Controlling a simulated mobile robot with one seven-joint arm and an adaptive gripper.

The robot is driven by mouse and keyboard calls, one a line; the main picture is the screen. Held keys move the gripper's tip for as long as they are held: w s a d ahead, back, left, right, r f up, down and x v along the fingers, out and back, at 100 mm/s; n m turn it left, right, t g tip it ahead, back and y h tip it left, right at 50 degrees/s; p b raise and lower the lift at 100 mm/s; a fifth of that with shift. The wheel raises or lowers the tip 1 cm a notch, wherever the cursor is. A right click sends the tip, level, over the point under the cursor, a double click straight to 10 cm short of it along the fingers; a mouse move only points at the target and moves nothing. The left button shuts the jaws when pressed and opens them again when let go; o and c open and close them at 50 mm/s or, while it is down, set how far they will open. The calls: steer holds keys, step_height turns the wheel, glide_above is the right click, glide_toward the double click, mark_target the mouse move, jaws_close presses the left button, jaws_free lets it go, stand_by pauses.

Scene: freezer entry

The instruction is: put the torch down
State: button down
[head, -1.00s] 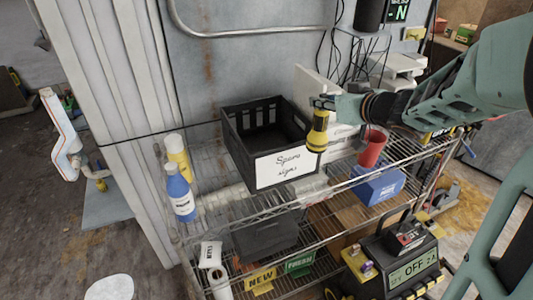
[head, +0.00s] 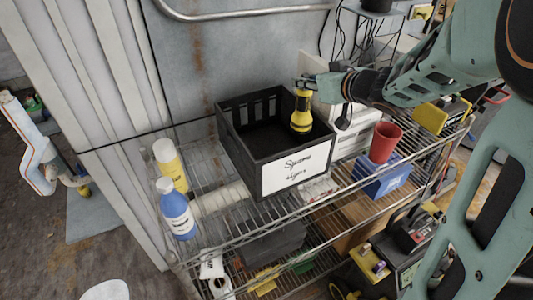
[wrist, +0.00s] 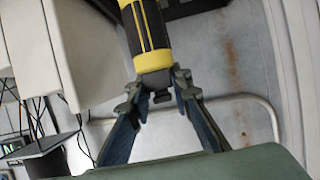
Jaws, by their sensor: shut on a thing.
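The torch (head: 301,112) is yellow and black and hangs upright from my gripper (head: 305,84) in the head view. It shows over the right part of the black crate (head: 262,165), which has a white "Spare signs" label. I cannot tell how far the torch's lower end is from the crate floor. In the wrist view the torch (wrist: 145,35) is held by one end between the fingertips of my gripper (wrist: 158,90). Its far end is cut off by the top edge.
The crate stands on a wire shelf (head: 225,228). A blue bottle (head: 177,210) and a yellow bottle (head: 170,165) stand to its left. A red cup (head: 385,142), a blue box (head: 382,180) and a white appliance (head: 345,125) are to its right. The wall is behind.

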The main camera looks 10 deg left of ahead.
mark_target(307, 129)
steer(key=f, duration=0.1)
steer(key=f+b, duration=0.2)
steer(key=shift+s+d, duration=0.35)
steer(key=shift+w+a+f+b, duration=0.1)
steer(key=shift+f+b, duration=0.65)
steer(key=shift+f, duration=0.1)
step_height(307, 129, down, 10)
steer(key=shift+r+b, duration=0.2)
steer(key=shift+b, duration=0.95)
steer(key=shift+f, duration=0.2)
steer(key=c, duration=1.7)
jaws_free()
steer(key=shift+c, duration=0.2)
steer(key=shift+r, duration=0.1)
